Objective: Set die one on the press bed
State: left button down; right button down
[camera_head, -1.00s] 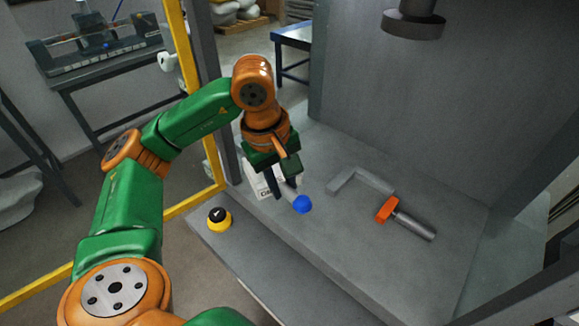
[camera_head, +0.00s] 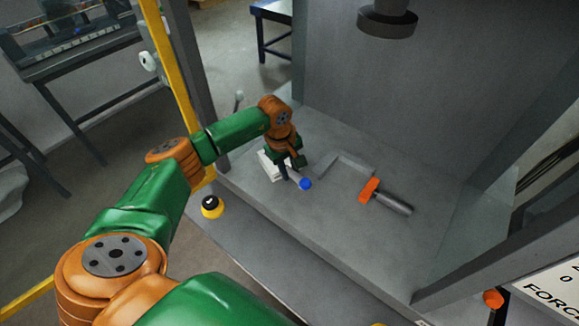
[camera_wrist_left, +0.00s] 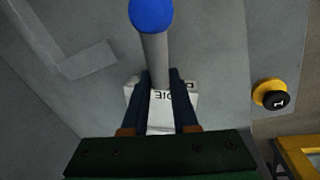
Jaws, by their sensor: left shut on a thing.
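The white die (camera_head: 272,166) has dark lettering reading "DIE" and shows in the left wrist view (camera_wrist_left: 160,119). A grey handle (camera_wrist_left: 154,55) ending in a blue knob (camera_head: 306,184) extends from it. My left gripper (camera_head: 287,175) is shut on the handle close to the die, one finger on each side. The die is at the left part of the grey press bed (camera_head: 300,222); I cannot tell whether it touches the bed. The round press ram (camera_head: 388,22) hangs above the bed's back. My right gripper is not in view.
A grey L-shaped bracket (camera_head: 350,163) lies on the bed, right of the die. A yellow-and-black button (camera_head: 212,206) is left of the bed's front. The bed's front middle is clear.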

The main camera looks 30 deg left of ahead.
pick_arm(q)
jog(key=c, duration=0.7)
grip_release()
jog(key=shift+s+d, duration=0.1)
jog(key=r+b, duration=0.1)
jog(key=r, duration=0.3)
jog(key=s+r, duration=0.1)
jog(key=r, duration=0.3)
jog(key=s+r+b, duration=0.1)
jog(key=r, duration=0.3)
jog(key=shift+a+b, duration=0.3)
jog(key=shift+a, duration=0.05)
